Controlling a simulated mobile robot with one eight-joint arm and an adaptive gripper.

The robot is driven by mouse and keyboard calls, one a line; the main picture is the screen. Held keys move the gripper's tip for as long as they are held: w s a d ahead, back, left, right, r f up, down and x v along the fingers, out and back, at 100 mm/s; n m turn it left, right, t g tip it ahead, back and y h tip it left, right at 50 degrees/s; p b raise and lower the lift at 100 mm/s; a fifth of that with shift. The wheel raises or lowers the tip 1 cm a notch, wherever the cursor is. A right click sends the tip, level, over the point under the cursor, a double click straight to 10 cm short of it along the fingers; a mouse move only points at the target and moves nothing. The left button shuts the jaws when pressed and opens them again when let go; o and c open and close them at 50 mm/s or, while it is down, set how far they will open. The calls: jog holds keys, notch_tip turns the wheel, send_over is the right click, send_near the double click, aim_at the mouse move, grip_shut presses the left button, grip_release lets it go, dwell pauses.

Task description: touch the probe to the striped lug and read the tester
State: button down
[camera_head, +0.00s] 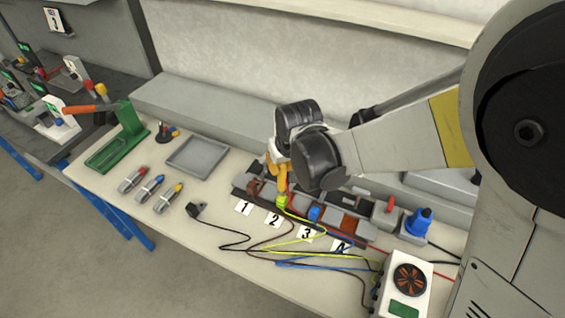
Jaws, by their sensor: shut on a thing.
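My gripper (280,178) is over the row of numbered terminals, near the labels 1 and 2. It is shut on a slim probe, mostly hidden by the fingers; a red lead runs off to the right from there. A small yellow-green lug (283,202) is right below the fingertips, with a yellow-green wire leaving it. I cannot make out stripes on it, or whether the probe tip touches it. The tester (403,284) is white with a round dial and a green display (404,310) at the front right; I cannot read a value.
A black clip (195,210) with a black lead lies left of the terminals. Loose wires cross the front. A blue-topped plug (418,222) stands right.

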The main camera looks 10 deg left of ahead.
jog(key=shift+f+b, duration=0.35)
jog(key=shift+b, duration=0.05)
dwell(0.9)
jog(key=shift+r+p, duration=2.2)
jog(key=shift+r, duration=0.85)
jog(key=shift+s+f, duration=0.1)
jog(key=shift+f, duration=0.05)
